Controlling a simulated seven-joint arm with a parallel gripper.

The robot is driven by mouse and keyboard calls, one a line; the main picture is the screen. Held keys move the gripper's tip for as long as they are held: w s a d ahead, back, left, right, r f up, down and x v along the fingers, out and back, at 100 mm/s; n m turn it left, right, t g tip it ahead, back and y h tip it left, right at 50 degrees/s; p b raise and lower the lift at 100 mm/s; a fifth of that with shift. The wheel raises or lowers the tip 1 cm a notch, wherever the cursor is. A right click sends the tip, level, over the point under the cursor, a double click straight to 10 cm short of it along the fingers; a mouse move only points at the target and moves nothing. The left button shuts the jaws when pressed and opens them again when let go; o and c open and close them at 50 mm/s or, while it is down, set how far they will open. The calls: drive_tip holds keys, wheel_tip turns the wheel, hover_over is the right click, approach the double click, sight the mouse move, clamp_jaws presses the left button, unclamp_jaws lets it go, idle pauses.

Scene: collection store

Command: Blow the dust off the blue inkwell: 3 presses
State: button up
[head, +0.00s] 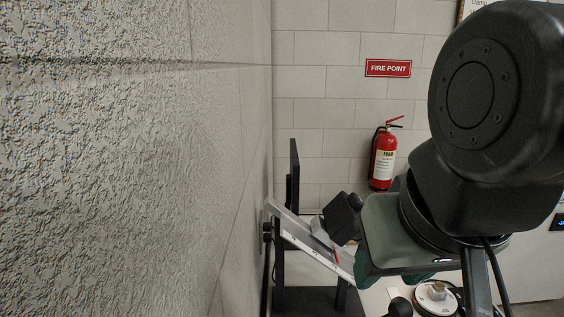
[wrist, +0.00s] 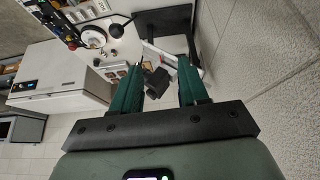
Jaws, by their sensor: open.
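I cannot pick out a blue inkwell in either view. My gripper (wrist: 159,66) is open, with its two green fingers well apart and nothing held between them. In the head view the gripper is mostly hidden behind my wrist, and only parts of the green fingers show. Beyond the fingertips, a dark blocky object (wrist: 157,85) shows in the gap; I cannot tell what it is. A small greyish-brown object (head: 437,291) sits on a round white-topped stand (head: 430,302). That stand also shows in the wrist view (wrist: 93,38).
A pale tilted rail (head: 315,256) on a dark frame stands near the left wall. A black round-headed item (wrist: 126,31) is by the white table (wrist: 120,50). A white cabinet (wrist: 60,75) stands nearby. A fire extinguisher (head: 383,157) hangs on the back wall.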

clamp_jaws()
idle(1.2)
